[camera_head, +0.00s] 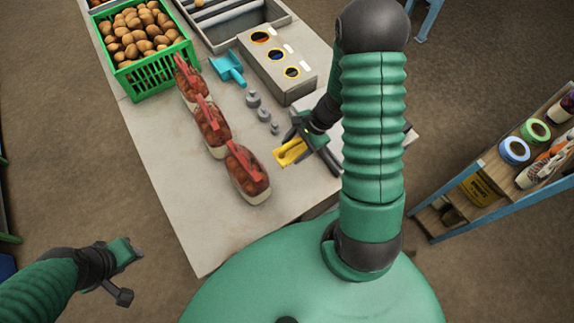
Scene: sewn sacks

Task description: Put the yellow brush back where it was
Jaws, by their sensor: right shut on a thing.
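The yellow brush (289,152) is in my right gripper (305,141) near the right side of the table. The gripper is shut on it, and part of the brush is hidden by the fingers. I cannot tell whether the brush touches the table top. My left gripper (128,272) is off the table at the lower left, away from the brush. Its fingers look spread apart, with nothing between them.
Three filled red sacks (246,172) stand in a row left of the brush. Grey weights (263,114), a blue scoop (228,68), a box with round holes (277,62) and a green potato crate (150,71) lie beyond. A shelf (484,166) stands right. The table front (205,240) is clear.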

